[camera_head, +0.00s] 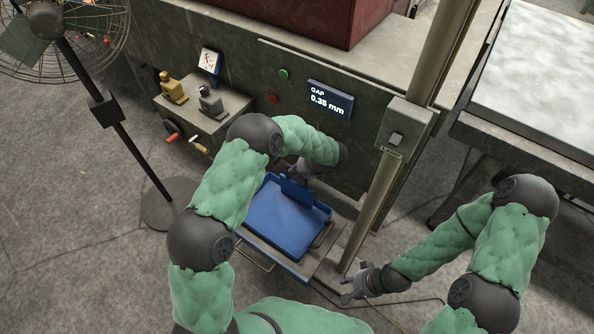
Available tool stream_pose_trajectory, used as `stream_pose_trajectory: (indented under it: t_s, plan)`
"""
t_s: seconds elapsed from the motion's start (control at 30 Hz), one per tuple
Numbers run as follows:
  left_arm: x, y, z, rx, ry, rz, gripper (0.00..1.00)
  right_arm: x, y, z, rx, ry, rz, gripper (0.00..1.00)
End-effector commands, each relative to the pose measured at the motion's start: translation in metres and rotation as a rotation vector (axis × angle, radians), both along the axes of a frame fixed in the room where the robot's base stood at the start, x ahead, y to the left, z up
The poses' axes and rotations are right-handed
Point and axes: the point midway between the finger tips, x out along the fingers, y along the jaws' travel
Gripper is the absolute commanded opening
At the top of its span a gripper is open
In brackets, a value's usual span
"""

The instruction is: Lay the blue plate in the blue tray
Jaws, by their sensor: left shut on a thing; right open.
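The blue tray (275,228) lies on a low ledge at the foot of the machine, in the middle of the head view. The blue plate (296,191) is a small, darker blue piece at the tray's far part, seemingly tilted up on edge. My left gripper (297,176) is shut on the plate from the far side; its fingertips are partly hidden. I cannot tell whether the plate touches the tray floor. My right gripper (350,289) is open and empty, to the right of and nearer than the tray, by the post.
A grey post (370,211) with a switch box stands right of the tray. The machine's front bears a gap display (331,100) reading 0.35 mm. A small shelf with tools (226,105) is at the left, beside a fan (60,40). A bench (540,75) stands at the right.

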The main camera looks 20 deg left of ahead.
Motion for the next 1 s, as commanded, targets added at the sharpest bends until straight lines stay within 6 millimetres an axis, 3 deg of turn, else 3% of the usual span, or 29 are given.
stream_pose_trajectory:
  t_s: [1.0]
  plan:
    - [-0.043, 0.016, -0.006, 0.0, 0.0, 0.0, 0.0, 0.0, 0.0, -0.002, 0.0, 0.0, 0.0, 0.43]
